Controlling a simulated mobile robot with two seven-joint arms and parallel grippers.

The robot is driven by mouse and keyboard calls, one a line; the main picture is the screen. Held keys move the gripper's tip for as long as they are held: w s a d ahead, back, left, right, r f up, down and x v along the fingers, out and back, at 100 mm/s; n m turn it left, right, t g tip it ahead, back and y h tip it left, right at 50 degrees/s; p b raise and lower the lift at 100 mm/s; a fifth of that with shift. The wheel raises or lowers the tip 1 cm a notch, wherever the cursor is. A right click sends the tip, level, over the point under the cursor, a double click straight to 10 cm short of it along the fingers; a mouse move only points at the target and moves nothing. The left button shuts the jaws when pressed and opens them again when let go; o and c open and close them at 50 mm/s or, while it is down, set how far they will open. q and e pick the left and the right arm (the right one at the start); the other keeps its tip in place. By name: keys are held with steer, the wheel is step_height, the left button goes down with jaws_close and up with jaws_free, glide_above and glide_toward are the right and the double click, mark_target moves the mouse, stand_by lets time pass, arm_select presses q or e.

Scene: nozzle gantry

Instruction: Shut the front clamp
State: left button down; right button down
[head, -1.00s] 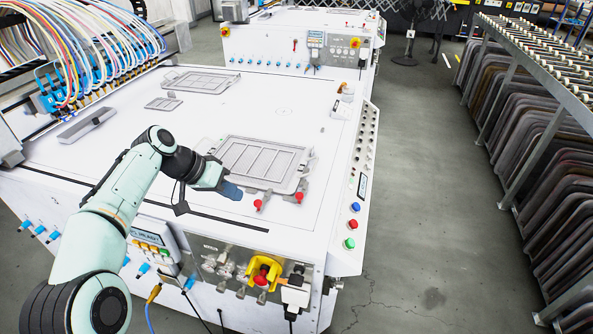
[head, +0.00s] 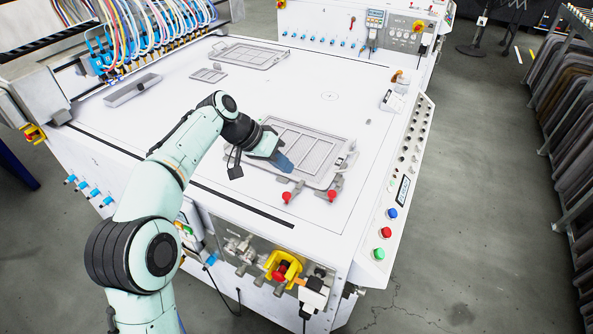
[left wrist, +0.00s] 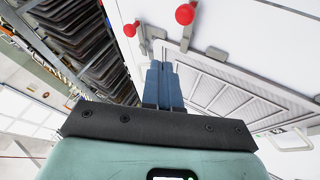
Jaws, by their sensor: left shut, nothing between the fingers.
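A grey slotted frame (head: 308,147) lies on the white table top. Two small grey clamps with red knobs sit at its near edge, a left one (head: 287,197) and a right one (head: 332,195). I cannot tell which is the front clamp, or whether either is shut. My left gripper (head: 286,164) has its blue fingers together and empty, just behind the left clamp at the frame's near edge. In the left wrist view the fingers (left wrist: 160,84) point toward the red knobs (left wrist: 130,29) and (left wrist: 185,14), apart from both. My right gripper is not in view.
Coloured hoses (head: 150,25) hang at the back left. Red, green and blue buttons line the right edge. The table's right side is mostly clear.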

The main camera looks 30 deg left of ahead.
arm_select(q)
steer(key=b+x, duration=0.1)
steer(key=x, duration=0.8)
steer(key=d, duration=0.2)
steer(key=shift+d+r, duration=0.2)
steer(key=shift+d, duration=0.15)
steer(key=shift+d+b, duration=0.3)
steer(key=shift+d, duration=0.3)
steer(key=shift+d, duration=0.15)
